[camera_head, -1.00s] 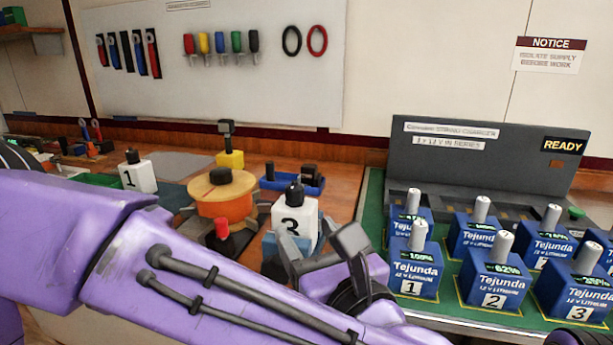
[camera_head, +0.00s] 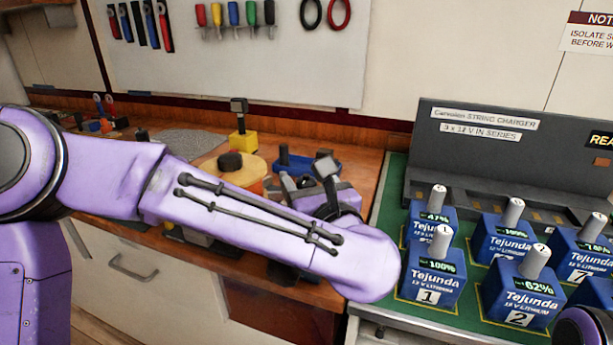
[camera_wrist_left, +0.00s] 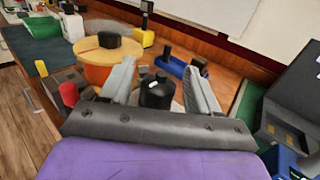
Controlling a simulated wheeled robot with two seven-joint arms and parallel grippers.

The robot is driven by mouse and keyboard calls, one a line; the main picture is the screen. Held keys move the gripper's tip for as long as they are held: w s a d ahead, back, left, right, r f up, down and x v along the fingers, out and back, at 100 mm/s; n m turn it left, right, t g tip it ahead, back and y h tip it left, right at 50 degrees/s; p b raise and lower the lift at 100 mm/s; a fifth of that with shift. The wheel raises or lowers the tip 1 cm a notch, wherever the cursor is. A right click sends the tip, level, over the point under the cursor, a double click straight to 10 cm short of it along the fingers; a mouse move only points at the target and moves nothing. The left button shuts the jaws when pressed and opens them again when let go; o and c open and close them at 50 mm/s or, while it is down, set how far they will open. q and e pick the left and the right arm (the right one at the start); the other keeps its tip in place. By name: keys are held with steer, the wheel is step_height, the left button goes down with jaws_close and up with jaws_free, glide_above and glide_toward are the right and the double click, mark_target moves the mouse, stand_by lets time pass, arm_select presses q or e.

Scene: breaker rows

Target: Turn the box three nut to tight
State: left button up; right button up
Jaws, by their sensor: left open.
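The black nut (camera_wrist_left: 157,94) of box three shows in the left wrist view, between the two fingers of my left gripper (camera_wrist_left: 158,84). The gripper is open, with a finger on each side of the nut; I cannot tell whether either touches it. The white box under the nut is mostly hidden. In the head view my left gripper (camera_head: 306,180) is over the wooden bench, and my left arm hides box three. My right gripper is not in view.
An orange drum with a yellow top (camera_wrist_left: 100,50) stands close beside the left finger. A red knob (camera_wrist_left: 68,94), a blue tray (camera_head: 292,161) and a yellow block (camera_head: 243,146) are near. Blue numbered batteries (camera_head: 430,275) stand on the green mat at right.

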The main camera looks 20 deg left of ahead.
arm_select(q)
steer(key=c, duration=0.9)
steer(key=shift+c, duration=0.2)
steer(key=shift+f, duration=0.1)
